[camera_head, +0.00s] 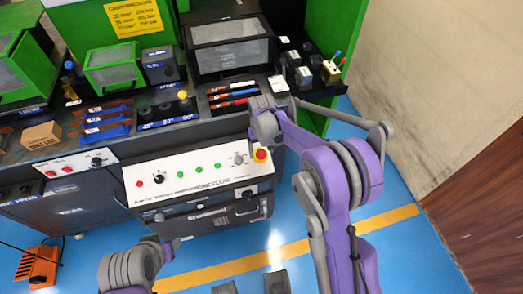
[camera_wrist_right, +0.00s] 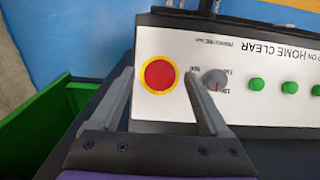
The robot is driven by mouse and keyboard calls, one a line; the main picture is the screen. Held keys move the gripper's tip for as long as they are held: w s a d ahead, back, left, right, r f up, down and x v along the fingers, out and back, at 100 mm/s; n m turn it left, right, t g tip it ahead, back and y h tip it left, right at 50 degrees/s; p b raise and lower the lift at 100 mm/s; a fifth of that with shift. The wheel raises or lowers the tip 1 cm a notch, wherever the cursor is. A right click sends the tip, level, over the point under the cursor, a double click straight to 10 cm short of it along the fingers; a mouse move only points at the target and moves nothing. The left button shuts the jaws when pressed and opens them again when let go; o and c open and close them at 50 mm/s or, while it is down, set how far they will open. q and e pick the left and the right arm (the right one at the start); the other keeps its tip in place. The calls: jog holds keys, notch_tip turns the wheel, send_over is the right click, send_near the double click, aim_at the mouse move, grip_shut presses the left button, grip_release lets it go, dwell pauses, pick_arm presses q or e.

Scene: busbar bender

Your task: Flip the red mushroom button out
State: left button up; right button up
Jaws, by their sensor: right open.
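The red mushroom button (camera_head: 261,155) sits in a yellow ring at the right end of a white control panel (camera_head: 150,170). In the right wrist view the button (camera_wrist_right: 159,75) appears round and face-on. My right gripper (camera_head: 262,137) is just above the button in the head view. In the wrist view its two fingers (camera_wrist_right: 160,78) are spread, one at each side of the button, with nothing held. I cannot tell whether they touch it. My left arm is low at the left, and its gripper (camera_head: 168,245) shows only in small part.
A grey knob (camera_wrist_right: 214,79) is close beside the right finger in the wrist view. Green buttons (camera_wrist_right: 258,84) continue along the panel. A yellow-tipped lever (camera_head: 183,95) and several tools stand on the bench above. Blue floor (camera_head: 400,250) is open at the right.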

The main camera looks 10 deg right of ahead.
aim_at(261, 154)
pick_arm(q)
jog(key=shift+r+p, duration=0.5)
jog(key=shift+r, duration=0.05)
pick_arm(e)
notch_tip(261, 154, up, 11)
jog(key=shift+f, duration=0.2)
jog(key=s+d+r+t+p, duration=0.1)
jog(key=s+r+p, duration=0.1)
jog(key=s+r, duration=0.5)
pick_arm(q)
notch_tip(261, 154, up, 9)
jog(key=w+p, duration=0.2)
jog(key=p, duration=0.4)
pick_arm(e)
jog(key=s+d+r+t, duration=0.1)
jog(key=s+r+t, duration=0.1)
jog(key=s, duration=0.8)
jog(key=s+d+r+t, duration=0.1)
jog(key=s+r+t, duration=0.1)
jog(key=s, duration=0.8)
jog(key=shift+s+d+r, duration=0.2)
jog(key=shift+s+d, duration=0.15)
jog(key=shift+d, duration=0.05)
pick_arm(q)
jog(key=shift+s, duration=0.1)
jog(key=shift+c, duration=0.2)
